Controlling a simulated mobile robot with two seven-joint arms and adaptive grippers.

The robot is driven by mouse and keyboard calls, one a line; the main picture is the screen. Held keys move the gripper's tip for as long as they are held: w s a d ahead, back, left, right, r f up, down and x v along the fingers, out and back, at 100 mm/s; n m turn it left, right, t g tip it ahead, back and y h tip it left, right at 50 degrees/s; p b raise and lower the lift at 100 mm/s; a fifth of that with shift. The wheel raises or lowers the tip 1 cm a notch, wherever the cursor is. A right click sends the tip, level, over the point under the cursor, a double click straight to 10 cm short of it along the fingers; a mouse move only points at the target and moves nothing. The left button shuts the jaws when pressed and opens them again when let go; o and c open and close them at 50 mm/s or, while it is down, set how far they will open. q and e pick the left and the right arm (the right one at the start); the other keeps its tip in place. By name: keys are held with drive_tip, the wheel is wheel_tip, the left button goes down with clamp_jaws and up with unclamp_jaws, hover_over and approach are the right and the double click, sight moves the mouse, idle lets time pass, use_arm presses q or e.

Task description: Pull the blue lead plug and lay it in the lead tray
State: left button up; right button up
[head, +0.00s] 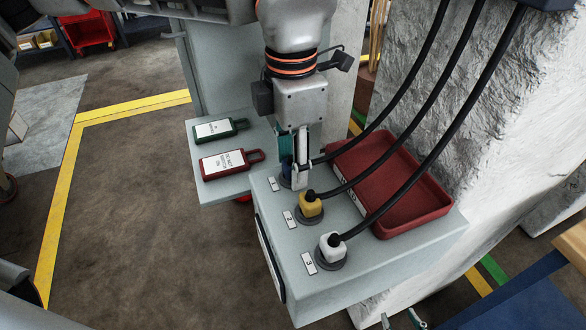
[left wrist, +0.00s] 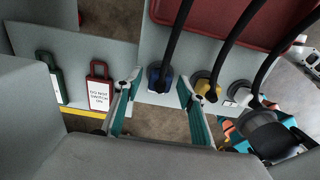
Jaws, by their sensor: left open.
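The blue lead plug (head: 286,168) sits in socket 1 on the grey box, mostly hidden by my left gripper in the head view. The left wrist view shows the blue plug (left wrist: 160,82) with its black cable, between the spread fingers. My left gripper (head: 294,176) points down at the plug; its fingers (left wrist: 158,92) are open. The red lead tray (head: 418,205) lies on the box behind the sockets. My right gripper (head: 402,320) shows only its fingertips, apart, at the bottom edge of the head view.
A yellow plug (head: 311,207) and a white plug (head: 332,247) sit in sockets 2 and 3. Their black cables arch over the tray. Green (head: 220,129) and red (head: 230,163) tags lie on the shelf at left. A rough grey wall (head: 470,110) stands behind.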

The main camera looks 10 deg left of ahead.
sight(292, 162)
drive_tip(key=shift+w+r, duration=0.1)
drive_tip(key=shift+r, duration=0.05)
drive_tip(key=shift+w+r, duration=0.1)
drive_tip(key=shift+r, duration=0.1)
use_arm(q)
clamp_jaws()
use_arm(e)
drive_tip(key=shift+f, duration=0.15)
use_arm(q)
drive_tip(key=shift+r, duration=0.15)
use_arm(e)
drive_tip(key=shift+d, duration=0.1)
use_arm(q)
drive_tip(key=shift+r+p, duration=0.2)
drive_tip(key=shift+p, duration=0.1)
drive_tip(key=shift+r+p, duration=0.7)
drive_tip(key=shift+r, duration=0.35)
drive_tip(key=shift+r+p, duration=1.05)
drive_tip(key=shift+r, duration=0.6)
use_arm(e)
drive_tip(key=shift+w+r, duration=0.2)
drive_tip(key=shift+r, duration=0.65)
drive_tip(key=shift+w+r, duration=0.15)
drive_tip(key=shift+r, duration=0.75)
drive_tip(key=shift+w+r, duration=0.2)
drive_tip(key=shift+r, duration=0.65)
